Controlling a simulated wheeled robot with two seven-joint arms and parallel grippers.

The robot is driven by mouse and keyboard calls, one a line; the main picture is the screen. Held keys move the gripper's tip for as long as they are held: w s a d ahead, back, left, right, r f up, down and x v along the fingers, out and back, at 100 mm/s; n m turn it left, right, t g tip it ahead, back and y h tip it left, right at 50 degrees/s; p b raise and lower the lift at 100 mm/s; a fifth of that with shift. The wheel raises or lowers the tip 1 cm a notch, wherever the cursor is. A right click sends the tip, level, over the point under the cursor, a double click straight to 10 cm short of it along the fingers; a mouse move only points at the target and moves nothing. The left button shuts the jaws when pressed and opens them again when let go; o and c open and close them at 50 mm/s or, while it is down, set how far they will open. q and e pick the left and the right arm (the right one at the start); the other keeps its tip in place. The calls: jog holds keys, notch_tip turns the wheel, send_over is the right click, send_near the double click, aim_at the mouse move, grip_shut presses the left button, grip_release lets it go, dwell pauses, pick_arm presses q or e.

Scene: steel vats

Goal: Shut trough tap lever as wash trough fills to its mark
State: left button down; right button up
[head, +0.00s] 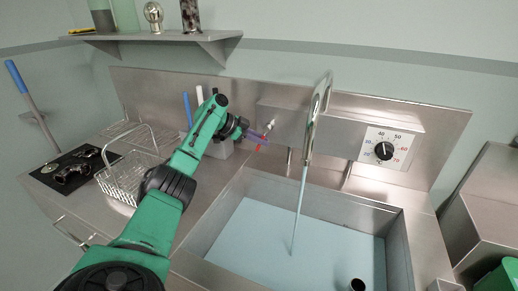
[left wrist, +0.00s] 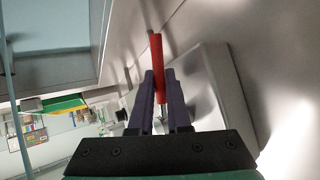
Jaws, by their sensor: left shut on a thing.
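The wash trough (head: 398,235) is a steel basin with pale blue water (head: 270,240) spread across it. A thin stream (head: 299,205) runs from the tall curved tap spout (head: 318,110) into the water. I cannot make out a fill mark. The red tap lever (head: 258,149) sits at the left end of the steel box behind the trough. My left gripper (head: 261,138), with purple fingers, is at the lever. In the left wrist view the gripper (left wrist: 160,82) is shut on the red lever (left wrist: 156,58), which sticks out beyond the fingertips. My right gripper is out of view.
A temperature dial (head: 384,151) is on the box front, right of the spout. A wire basket (head: 128,178) and a black mat (head: 72,170) are on the left counter. A shelf (head: 165,38) hangs above. A dark-topped pipe (head: 357,285) stands in the trough.

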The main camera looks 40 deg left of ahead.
pick_arm(q)
jog(key=shift+w+d+f+n+t+h+b, duration=0.1)
jog(key=shift+d+f+n+t+h+b, duration=0.15)
jog(key=shift+h+b, duration=0.55)
jog(key=shift+r, duration=0.1)
jog(key=c, duration=1.2)
grip_release()
jog(key=shift+o, duration=0.2)
jog(key=b+v, duration=0.3)
jog(key=v, duration=1.1)
jog(key=shift+s+r, duration=0.2)
jog(key=shift+r, duration=0.05)
jog(key=shift+d, duration=0.1)
dwell(0.6)
